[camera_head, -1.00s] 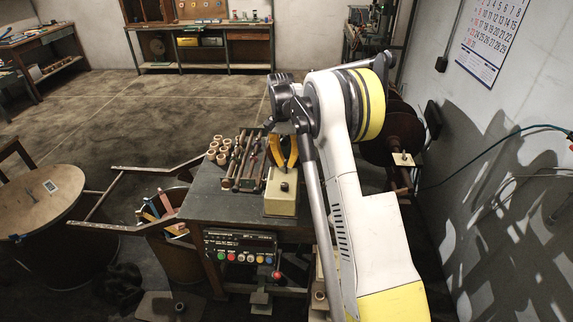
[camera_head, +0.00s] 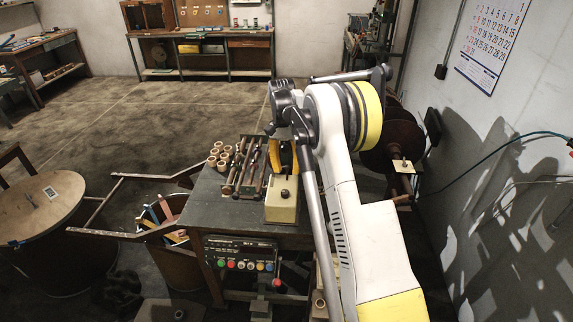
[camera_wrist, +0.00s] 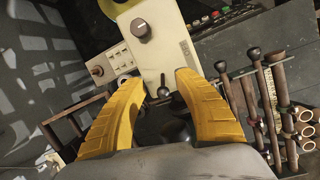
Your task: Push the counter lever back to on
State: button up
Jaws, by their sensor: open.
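The counter is a cream box (camera_head: 282,211) with a dark round knob on top, at the right end of the bench. In the wrist view the box (camera_wrist: 150,55) is ahead of my gripper. A small lever with a dark ball end (camera_wrist: 163,91) stands at the box's near edge. My gripper (camera_wrist: 160,78) is open, with its two yellow fingers on either side of the lever. I see no clear contact with the lever. In the head view my gripper (camera_head: 284,165) is just behind the box, partly hidden by my arm, and the lever cannot be made out.
A rack of metal rods (camera_head: 243,165) and several tan rings (camera_head: 220,155) are left of the box. A panel with coloured buttons (camera_head: 240,256) is on the bench front. A large dark reel (camera_head: 393,135) stands behind my arm. The bench top's left part (camera_head: 210,200) is clear.

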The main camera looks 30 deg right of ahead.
jog(key=v, duration=1.2)
jog(key=s+a+r+n+t+h+b, duration=0.15)
jog(key=s+a+n+t+b, duration=0.35)
jog(key=s+a+b, duration=0.7)
jog(key=s+a+f+n+t+b, duration=0.1)
jog(key=s+a+f, duration=0.3)
jog(key=s, duration=0.6)
jog(key=s+a+f+n+t+b, duration=0.1)
jog(key=s+a+f+n+t, duration=0.2)
jog(key=s+f, duration=0.6)
jog(key=shift+s+a+f+n+t+y, duration=0.35)
jog(key=shift+s+a+t, duration=0.15)
jog(key=shift+s+a, duration=0.15)
